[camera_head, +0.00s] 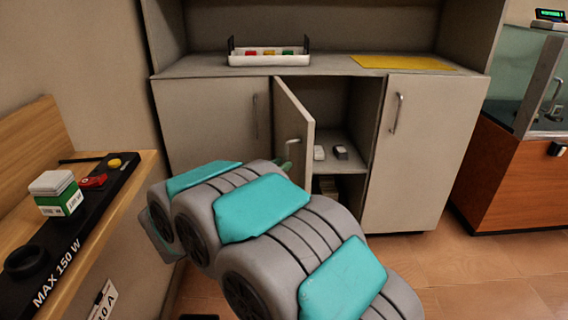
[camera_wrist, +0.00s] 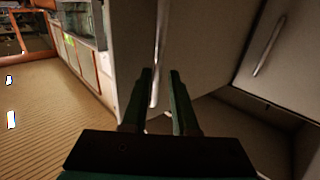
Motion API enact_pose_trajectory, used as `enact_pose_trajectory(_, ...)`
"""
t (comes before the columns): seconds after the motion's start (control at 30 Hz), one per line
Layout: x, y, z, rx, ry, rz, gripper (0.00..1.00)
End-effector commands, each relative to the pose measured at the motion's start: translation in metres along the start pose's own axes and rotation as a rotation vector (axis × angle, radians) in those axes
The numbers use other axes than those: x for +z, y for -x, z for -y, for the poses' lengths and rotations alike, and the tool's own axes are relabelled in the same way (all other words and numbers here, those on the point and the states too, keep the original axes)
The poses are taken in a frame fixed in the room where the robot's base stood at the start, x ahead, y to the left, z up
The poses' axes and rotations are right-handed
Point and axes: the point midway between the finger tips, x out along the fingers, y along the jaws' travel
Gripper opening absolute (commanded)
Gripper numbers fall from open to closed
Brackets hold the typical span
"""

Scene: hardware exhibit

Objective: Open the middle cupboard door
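The middle cupboard door (camera_head: 294,122) is grey and stands partly open, swung outward. Shelves show inside the cupboard to its right. Its upright metal handle (camera_head: 292,142) is near the door's free edge. My gripper (camera_head: 287,164) is at the handle, mostly hidden behind my arm in the head view. In the wrist view, the two dark fingers of my gripper (camera_wrist: 162,85) are apart, with the handle (camera_wrist: 157,65) between their tips, closer to the left finger. I cannot tell whether a finger touches it.
The left door (camera_head: 208,120) and right door (camera_head: 410,150) are shut. A tray (camera_head: 240,60) and a yellow sheet (camera_head: 402,62) lie on the counter. A wooden bench (camera_head: 145,165) stands left, a display case (camera_head: 510,180) right. Floor (camera_head: 490,275) is clear in front of the right door.

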Motion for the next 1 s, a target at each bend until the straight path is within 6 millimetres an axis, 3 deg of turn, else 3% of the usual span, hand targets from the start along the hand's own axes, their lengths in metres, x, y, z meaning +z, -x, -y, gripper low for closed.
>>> enact_pose_trajectory(0.2, 0.001, 0.034, 0.002, -0.004, -0.001, 0.002, 0.27)
enact_pose_trajectory(0.43, 0.0, 0.05, 0.001, -0.001, -0.001, -0.001, 0.27)
enact_pose_trajectory(0.7, 0.0, 0.051, 0.001, 0.0, 0.0, -0.001, 0.27)
enact_pose_trajectory(0.87, 0.004, 0.046, 0.005, -0.014, -0.015, 0.02, 0.1)
enact_pose_trajectory(1.0, 0.021, 0.025, 0.028, -0.084, -0.095, 0.116, 0.0)
